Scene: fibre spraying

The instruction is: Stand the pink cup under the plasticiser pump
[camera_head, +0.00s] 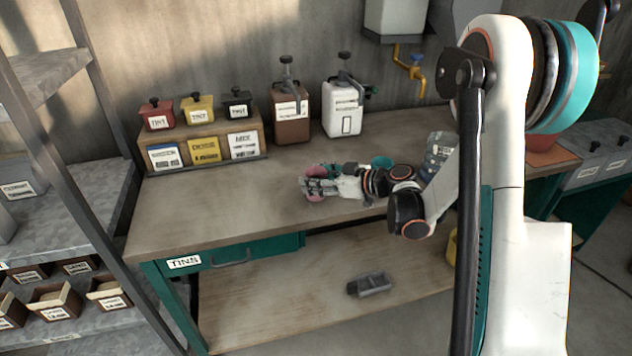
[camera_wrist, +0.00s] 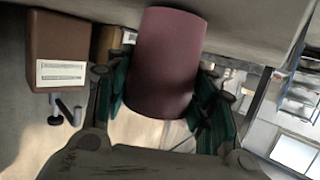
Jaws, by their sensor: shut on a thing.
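The pink cup (camera_wrist: 168,60) is between the teal-padded fingers of my gripper (camera_wrist: 165,95), which is shut on it. In the head view the cup (camera_head: 315,198) shows only partly behind the fingers of my gripper (camera_head: 322,186), over the middle of the bench. I cannot tell whether its base touches the bench top. Two pump containers stand at the back of the bench, a brown one (camera_head: 291,118) and a white one (camera_head: 343,115). Their labels are too small to read. The brown one also shows inverted in the wrist view (camera_wrist: 58,35), beside the cup and apart from it.
A wooden rack (camera_head: 205,147) with several coloured tins stands at the back left of the bench (camera_head: 215,205). A teal round thing (camera_head: 382,162) and a grey bag (camera_head: 438,152) are behind my wrist. The bench is clear at front left and before the pumps.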

